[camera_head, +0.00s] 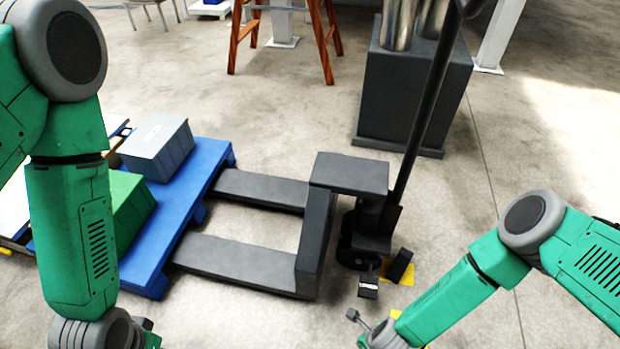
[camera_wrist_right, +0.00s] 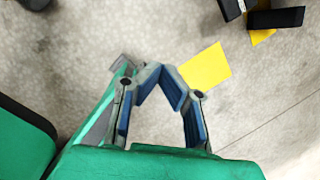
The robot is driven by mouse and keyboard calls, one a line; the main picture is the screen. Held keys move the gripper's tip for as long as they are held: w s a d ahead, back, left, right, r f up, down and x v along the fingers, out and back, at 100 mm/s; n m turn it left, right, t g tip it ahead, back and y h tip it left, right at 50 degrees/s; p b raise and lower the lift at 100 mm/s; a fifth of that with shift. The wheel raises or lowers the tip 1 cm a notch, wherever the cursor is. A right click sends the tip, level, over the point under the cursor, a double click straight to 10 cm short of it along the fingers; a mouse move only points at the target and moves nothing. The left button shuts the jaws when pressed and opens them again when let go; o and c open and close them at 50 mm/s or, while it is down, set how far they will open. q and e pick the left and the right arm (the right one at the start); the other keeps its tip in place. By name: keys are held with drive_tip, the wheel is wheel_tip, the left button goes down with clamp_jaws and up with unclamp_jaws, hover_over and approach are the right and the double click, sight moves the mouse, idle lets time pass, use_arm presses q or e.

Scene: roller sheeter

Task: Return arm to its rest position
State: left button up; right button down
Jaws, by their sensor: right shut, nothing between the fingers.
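My right arm, green and grey, comes in from the right in the head view, and its gripper (camera_head: 358,320) shows only in part at the bottom edge. In the right wrist view the right gripper (camera_wrist_right: 160,72) has its blue-padded fingers meeting at the tips, shut and empty, above bare concrete. My left arm hangs down the left side of the head view. Only small dark pieces near its wrist show at the bottom edge, so the state of the left gripper (camera_head: 149,332) cannot be made out.
A black pallet jack (camera_head: 348,175) stands mid-view, its forks towards a blue pallet (camera_head: 190,205) carrying a grey bin (camera_head: 157,145) and a green bin (camera_head: 130,205). Yellow floor markings (camera_wrist_right: 207,67) lie near the right gripper. A dark machine base (camera_head: 410,100) stands behind. Concrete is clear at right.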

drive_tip(key=s+d+r+n+p, duration=0.1)
drive_tip(key=s+d+r+n, duration=0.2)
drive_tip(key=r+n, duration=0.6)
drive_tip(key=s+d+r+n+g+p, duration=0.1)
drive_tip(key=s+d+r+n+p, duration=0.1)
drive_tip(key=d+r+n, duration=0.4)
drive_tip(key=s+d+r+n+g+h+p, duration=0.1)
drive_tip(key=s+d+r+n, duration=0.3)
drive_tip(key=r+n, duration=0.8)
drive_tip(key=n+p, duration=0.1)
drive_tip(key=n, duration=0.2)
drive_tip(key=shift+s+d+r, duration=0.15)
drive_tip(key=shift+d+r, duration=0.2)
